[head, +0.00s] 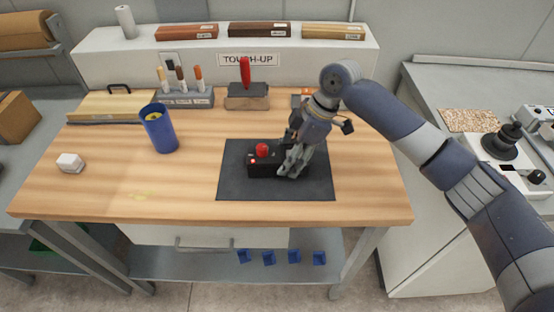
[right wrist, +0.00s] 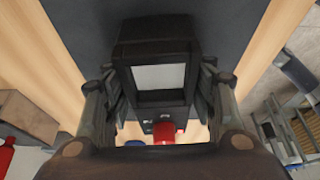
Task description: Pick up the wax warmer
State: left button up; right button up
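The wax warmer is a small black box (head: 264,167) with a red knob on top, and I take it to be this box. It sits on the dark mat (head: 233,184) on the wooden bench. My right gripper (head: 291,163) is at the box's right end, pointing down, with a finger on either side. In the right wrist view the black box (right wrist: 155,45), with a pale square opening, lies between the fingers of my right gripper (right wrist: 158,88). I cannot tell whether the fingers press on it. My left gripper is not in view.
A blue cup (head: 159,130) and a white block (head: 70,163) stand on the left of the bench. A red-handled tool (head: 245,75) stands on a block behind the mat. A tool holder (head: 185,99) is at the back. The bench front is mostly clear.

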aim_at(285, 152)
jog(key=shift+c, duration=0.7)
jog(key=shift+w+r, duration=0.1)
jog(key=shift+r, duration=0.45)
notch_tip(285, 152, up, 2)
jog(key=shift+a+r+b, duration=0.1)
jog(key=shift+r+b, duration=0.15)
jog(key=shift+b, duration=0.3)
jog(key=s+r+b, duration=0.1)
jog(key=s+b, duration=0.1)
jog(key=s, duration=1.4)
jog(key=shift+a+r, duration=0.2)
jog(key=shift+a, duration=0.1)
